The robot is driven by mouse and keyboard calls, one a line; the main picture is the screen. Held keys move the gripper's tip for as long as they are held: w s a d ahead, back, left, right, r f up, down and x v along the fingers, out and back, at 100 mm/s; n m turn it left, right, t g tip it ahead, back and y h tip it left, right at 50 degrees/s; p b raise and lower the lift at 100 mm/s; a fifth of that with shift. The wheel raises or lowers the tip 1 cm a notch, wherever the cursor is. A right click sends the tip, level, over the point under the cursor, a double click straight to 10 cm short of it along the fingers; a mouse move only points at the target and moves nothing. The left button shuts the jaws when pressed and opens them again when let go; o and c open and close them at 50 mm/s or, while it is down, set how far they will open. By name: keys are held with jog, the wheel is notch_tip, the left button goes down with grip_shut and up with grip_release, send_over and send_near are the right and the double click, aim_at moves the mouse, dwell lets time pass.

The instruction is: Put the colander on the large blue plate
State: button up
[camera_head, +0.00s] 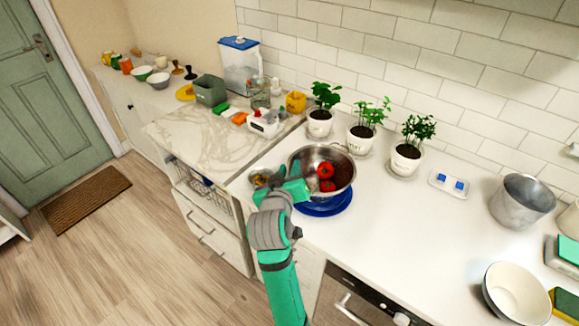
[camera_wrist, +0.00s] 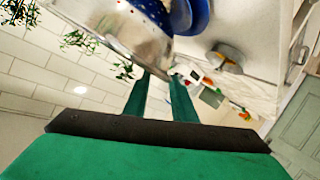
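The metal colander (camera_head: 336,157) stands over the large blue plate (camera_head: 325,208) on the white counter, with red vegetables (camera_head: 326,178) in it. The plate's front edge shows below it; whether the colander's base touches the plate is hidden. My gripper (camera_head: 305,186) is at the colander's left, near side. In the wrist view, the two green fingers of my gripper (camera_wrist: 160,80) are close together at the rim of the colander (camera_wrist: 125,32) and look shut on it. The blue plate (camera_wrist: 197,15) shows just past the colander's perforated bottom.
Three potted plants (camera_head: 363,137) line the wall behind the colander. A small bowl (camera_head: 260,178) sits left of my gripper. A metal pot (camera_head: 521,200) and a white bowl (camera_head: 515,293) stand at the right. The counter (camera_head: 400,230) right of the plate is clear.

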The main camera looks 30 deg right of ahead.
jog(key=v, duration=0.9)
jog(key=shift+s+a, duration=0.2)
jog(key=s+a+f+n+t+y, duration=0.1)
jog(key=s+a+f+t+y, duration=0.15)
jog(key=a+f, duration=0.8)
jog(key=s+a+f+n+y, duration=0.1)
jog(key=s+a+f+y, duration=0.3)
jog(key=s+a+f, duration=0.6)
jog(key=s+a+t+y, duration=0.2)
jog(key=s+a, duration=0.1)
jog(key=s, duration=1.6)
jog(key=shift+a+r+n+y, duration=0.35)
jog(key=shift+a+r+n, duration=0.05)
jog(key=shift+r, duration=0.05)
